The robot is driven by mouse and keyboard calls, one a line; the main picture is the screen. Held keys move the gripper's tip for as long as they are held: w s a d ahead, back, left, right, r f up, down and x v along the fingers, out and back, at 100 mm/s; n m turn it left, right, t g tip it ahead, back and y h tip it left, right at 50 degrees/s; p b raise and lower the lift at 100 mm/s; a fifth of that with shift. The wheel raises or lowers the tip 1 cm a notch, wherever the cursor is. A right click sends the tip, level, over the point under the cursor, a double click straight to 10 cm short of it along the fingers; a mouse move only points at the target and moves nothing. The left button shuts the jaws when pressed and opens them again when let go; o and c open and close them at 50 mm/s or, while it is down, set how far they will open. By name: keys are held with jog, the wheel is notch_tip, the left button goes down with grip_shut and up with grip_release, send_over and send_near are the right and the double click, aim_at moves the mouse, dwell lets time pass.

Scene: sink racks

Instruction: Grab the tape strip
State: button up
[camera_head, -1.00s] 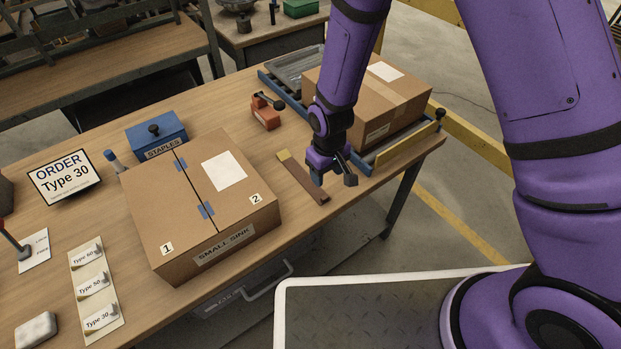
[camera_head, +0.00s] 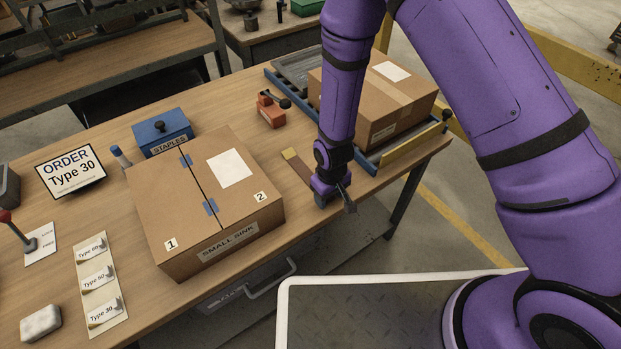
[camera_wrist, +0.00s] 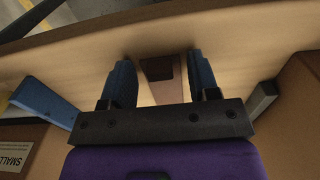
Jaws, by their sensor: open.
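The tape strip (camera_head: 297,165) is a narrow brown strip with a yellowish far end. It lies flat on the workbench, between the small sink box and the roller tray, and its near end is hidden by my gripper. My gripper (camera_head: 326,200) is low over that near end, close to the bench's front edge. In the wrist view my gripper (camera_wrist: 161,82) is open, its two blue fingers standing apart. The brown strip (camera_wrist: 157,70) shows between them, with its dark end toward the bench edge. I cannot tell whether the fingers touch the bench.
The closed small sink box (camera_head: 215,220) stands left of the gripper. A second cardboard box (camera_head: 395,100) sits on the roller tray to the right. An orange tape dispenser (camera_head: 270,112) and a blue staples box (camera_head: 160,135) stand farther back. Bench around the strip is clear.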

jog(key=c, duration=1)
jog(key=shift+r, duration=0.15)
